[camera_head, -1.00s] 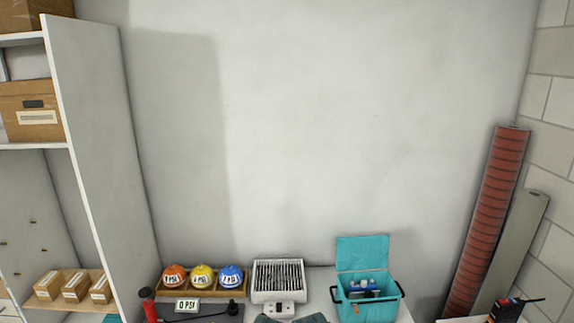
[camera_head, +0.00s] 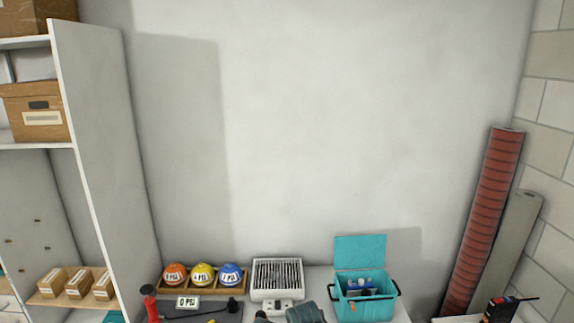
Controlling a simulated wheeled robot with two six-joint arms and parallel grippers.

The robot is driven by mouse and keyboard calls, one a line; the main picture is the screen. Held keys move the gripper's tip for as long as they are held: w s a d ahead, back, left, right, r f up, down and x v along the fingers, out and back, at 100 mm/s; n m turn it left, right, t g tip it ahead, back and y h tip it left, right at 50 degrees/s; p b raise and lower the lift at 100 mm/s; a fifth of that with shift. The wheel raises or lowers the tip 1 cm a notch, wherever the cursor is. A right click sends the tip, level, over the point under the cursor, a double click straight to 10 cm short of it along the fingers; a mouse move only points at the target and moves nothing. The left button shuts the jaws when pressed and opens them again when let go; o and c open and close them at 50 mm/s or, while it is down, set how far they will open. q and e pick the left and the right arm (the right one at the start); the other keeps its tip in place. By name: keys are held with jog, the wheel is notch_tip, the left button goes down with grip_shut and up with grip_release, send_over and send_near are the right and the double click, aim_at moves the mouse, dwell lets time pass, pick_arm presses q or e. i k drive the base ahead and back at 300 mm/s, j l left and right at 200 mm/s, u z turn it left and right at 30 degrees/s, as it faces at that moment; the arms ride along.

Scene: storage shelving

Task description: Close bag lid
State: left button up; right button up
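The teal bag (camera_head: 364,308) stands on the white table at the lower right of the head view. Its teal lid (camera_head: 360,252) is raised upright at the back, so the bag is open, with blue and white items (camera_head: 362,288) inside. An orange tag shows on its front. A dark grey part of my arm shows at the bottom edge, left of the bag and apart from it. My gripper fingers do not show in this view.
A white slatted heater (camera_head: 278,279) stands left of the bag. A red roll (camera_head: 485,220) leans at the right. Shelving (camera_head: 95,150) stands at the left.

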aim_at(360, 251)
jog(key=i+l, duration=0.15)
jog(key=i, duration=0.35)
jog(key=i+l, duration=0.15)
jog(key=i, duration=0.3)
